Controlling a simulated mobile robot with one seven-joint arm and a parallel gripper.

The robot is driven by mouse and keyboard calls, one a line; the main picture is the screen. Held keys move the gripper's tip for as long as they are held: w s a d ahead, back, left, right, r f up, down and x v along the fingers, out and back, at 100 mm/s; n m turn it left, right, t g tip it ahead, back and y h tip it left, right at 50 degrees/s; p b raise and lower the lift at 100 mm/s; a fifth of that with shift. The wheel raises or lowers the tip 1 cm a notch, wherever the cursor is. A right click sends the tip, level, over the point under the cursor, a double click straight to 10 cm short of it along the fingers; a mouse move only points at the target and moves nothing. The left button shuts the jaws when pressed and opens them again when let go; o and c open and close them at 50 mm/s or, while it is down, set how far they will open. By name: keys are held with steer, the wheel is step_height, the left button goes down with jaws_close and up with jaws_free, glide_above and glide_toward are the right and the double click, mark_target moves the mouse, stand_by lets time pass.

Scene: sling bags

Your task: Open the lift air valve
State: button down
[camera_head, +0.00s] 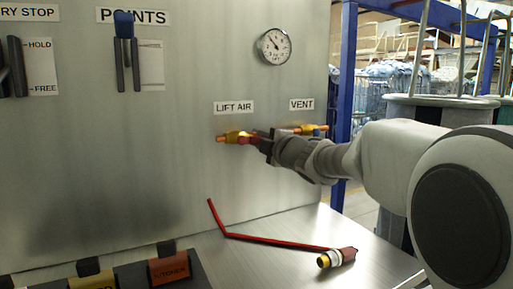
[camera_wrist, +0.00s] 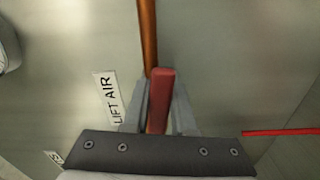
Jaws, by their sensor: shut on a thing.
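The lift air valve (camera_head: 234,136) sits on the grey panel under the LIFT AIR label, with a brass body on a copper pipe. In the wrist view its red handle (camera_wrist: 160,98) lies roughly in line with the copper pipe (camera_wrist: 148,35). My gripper (camera_wrist: 161,105) is shut on the red handle, one finger on each side. In the head view my gripper (camera_head: 264,143) reaches the valve from the right and hides part of it.
The vent valve (camera_head: 311,129) is close behind my wrist, under the VENT label. A pressure gauge (camera_head: 274,46) is above. Levers (camera_head: 127,55) stand at upper left.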

steer(key=shift+r+n, duration=0.45)
steer(key=shift+n, duration=0.35)
steer(key=shift+r, duration=0.1)
steer(key=c, duration=0.7)
jaws_free()
steer(key=p+v, duration=0.2)
steer(key=v, duration=1.5)
steer(key=shift+s+d+p, duration=0.1)
steer(key=shift+s+p, duration=0.1)
steer(key=shift+p, duration=0.15)
